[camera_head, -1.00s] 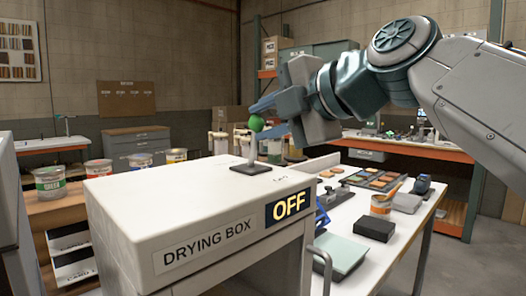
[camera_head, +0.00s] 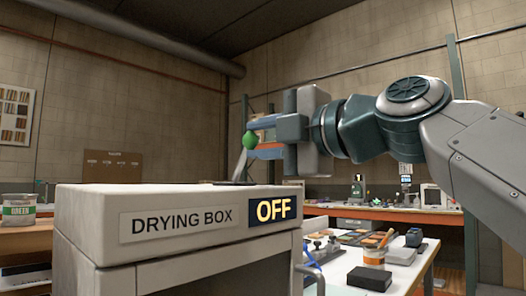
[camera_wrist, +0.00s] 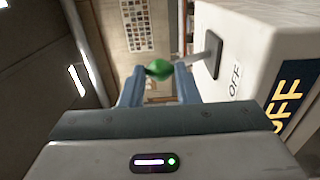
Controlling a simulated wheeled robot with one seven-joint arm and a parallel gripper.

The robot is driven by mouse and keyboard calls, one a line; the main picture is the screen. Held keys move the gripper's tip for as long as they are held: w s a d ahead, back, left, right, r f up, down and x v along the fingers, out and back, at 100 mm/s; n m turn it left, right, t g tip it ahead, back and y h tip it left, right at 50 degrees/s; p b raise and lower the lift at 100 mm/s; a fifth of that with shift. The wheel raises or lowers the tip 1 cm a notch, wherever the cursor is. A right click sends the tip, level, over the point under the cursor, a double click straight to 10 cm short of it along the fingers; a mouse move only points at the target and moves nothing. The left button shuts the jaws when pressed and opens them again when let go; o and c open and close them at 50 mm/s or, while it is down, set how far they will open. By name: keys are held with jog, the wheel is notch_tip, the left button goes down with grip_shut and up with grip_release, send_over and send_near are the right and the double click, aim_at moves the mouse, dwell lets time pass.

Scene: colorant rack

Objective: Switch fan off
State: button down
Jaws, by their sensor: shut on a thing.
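The drying box (camera_head: 100,225) stands in front of me with a dark sign reading OFF (camera_head: 274,209). On its top is a lever (camera_head: 241,166) on a dark base plate (camera_head: 236,183), with a green ball knob (camera_head: 250,140). My gripper (camera_head: 256,138) comes in from the right and is shut on the green knob. In the wrist view the knob (camera_wrist: 158,69) sits between the fingertips. The lever stem (camera_wrist: 207,52) runs right to the plate (camera_wrist: 213,58), beside a small OFF label (camera_wrist: 235,82). The stem leans in the head view.
A white table (camera_head: 345,275) to the right holds a dark block (camera_head: 370,279), an orange can (camera_head: 374,256) and trays. A green-labelled can (camera_head: 19,209) stands at the far left. The box top around the lever is clear.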

dwell(0.4)
jog(key=c, duration=1.1)
grip_release()
jog(key=shift+a, duration=0.1)
jog(key=v, duration=1.4)
jog(key=shift+p, duration=0.4)
jog(key=shift+w, duration=0.1)
